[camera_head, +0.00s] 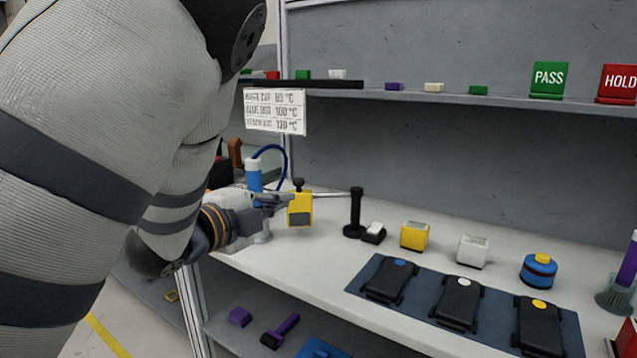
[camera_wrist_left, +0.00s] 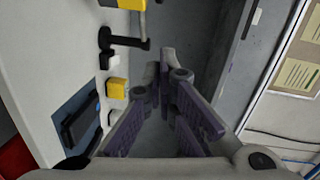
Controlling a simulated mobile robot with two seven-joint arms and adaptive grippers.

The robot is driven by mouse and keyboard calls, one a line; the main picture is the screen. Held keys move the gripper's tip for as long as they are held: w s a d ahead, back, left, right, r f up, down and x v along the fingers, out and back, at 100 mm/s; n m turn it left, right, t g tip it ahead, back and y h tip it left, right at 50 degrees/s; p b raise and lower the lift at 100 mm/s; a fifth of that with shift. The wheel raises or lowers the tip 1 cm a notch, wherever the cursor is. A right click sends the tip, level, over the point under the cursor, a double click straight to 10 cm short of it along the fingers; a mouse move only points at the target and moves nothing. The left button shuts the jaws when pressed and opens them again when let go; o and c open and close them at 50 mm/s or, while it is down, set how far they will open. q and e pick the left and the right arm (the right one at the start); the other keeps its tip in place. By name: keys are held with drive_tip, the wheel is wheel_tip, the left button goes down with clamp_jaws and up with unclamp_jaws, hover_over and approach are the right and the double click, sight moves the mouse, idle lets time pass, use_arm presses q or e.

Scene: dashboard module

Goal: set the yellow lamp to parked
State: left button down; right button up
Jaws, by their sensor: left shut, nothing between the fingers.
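The yellow lamp (camera_head: 300,209) is a boxy yellow head with a black knob on top. It sits above the left part of the white bench, and a thin rod runs behind it toward a black post (camera_head: 355,212). In the left wrist view only a bit of the lamp (camera_wrist_left: 131,4) shows at the top edge. My left gripper (camera_head: 274,200) is shut and empty, its fingertips just left of the lamp; I cannot tell whether they touch. Its fingers fill the middle of the left wrist view (camera_wrist_left: 164,72). My right gripper is not in view.
A blue-and-white bottle (camera_head: 254,176) with a blue tube stands behind my gripper. Right of the post are a small white block (camera_head: 374,233), a yellow box (camera_head: 414,236), a white box (camera_head: 473,251) and a dark mat (camera_head: 423,308) with black devices. A shelf (camera_head: 430,97) runs above.

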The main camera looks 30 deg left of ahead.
use_arm(q)
drive_tip(key=w+a+f, duration=0.2)
drive_tip(key=w+a, duration=0.1)
drive_tip(key=w, duration=0.9)
drive_tip(key=shift+w+b, duration=0.2)
drive_tip(key=shift+b, duration=0.15)
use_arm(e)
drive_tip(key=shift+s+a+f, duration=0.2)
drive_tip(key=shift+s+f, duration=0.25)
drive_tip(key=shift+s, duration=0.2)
use_arm(q)
drive_tip(key=shift+f, duration=0.1)
